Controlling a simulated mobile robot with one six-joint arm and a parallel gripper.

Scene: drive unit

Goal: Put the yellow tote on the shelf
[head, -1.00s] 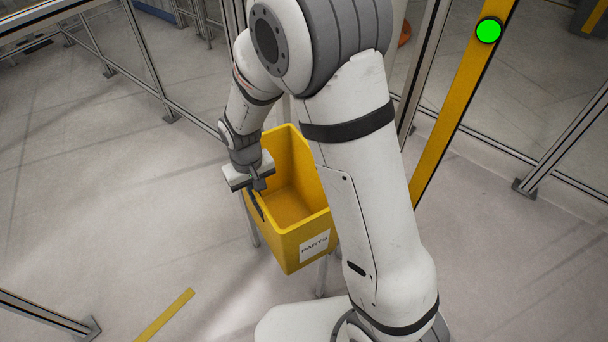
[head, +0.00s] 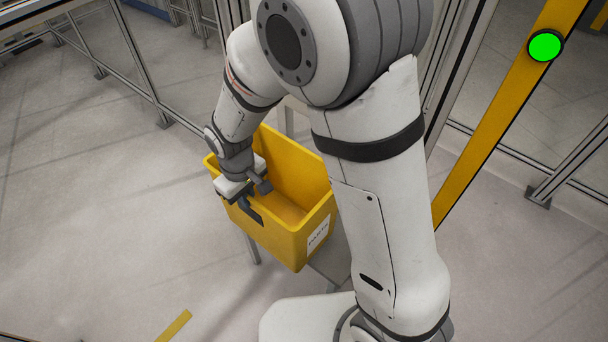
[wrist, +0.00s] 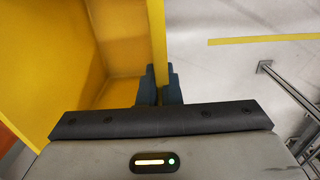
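The yellow tote (head: 318,196) is an open-topped bin with a white "PARTS" label on one end, left of my arm in the head view. It is at a grey stand; whether it rests on it or hangs just above I cannot tell. My gripper (head: 256,199) is at the tote's left wall, one finger inside and one outside. In the wrist view, the dark fingers of my gripper (wrist: 160,84) close on either side of the tote's wall (wrist: 156,35). My arm hides part of the tote.
The grey stand (head: 332,262) shows below the tote at right. A yellow post (head: 500,105) with a green light (head: 545,46) stands to the right. Fence panels run behind. Open floor (head: 90,240) lies to the left, with a yellow floor strip (head: 173,326).

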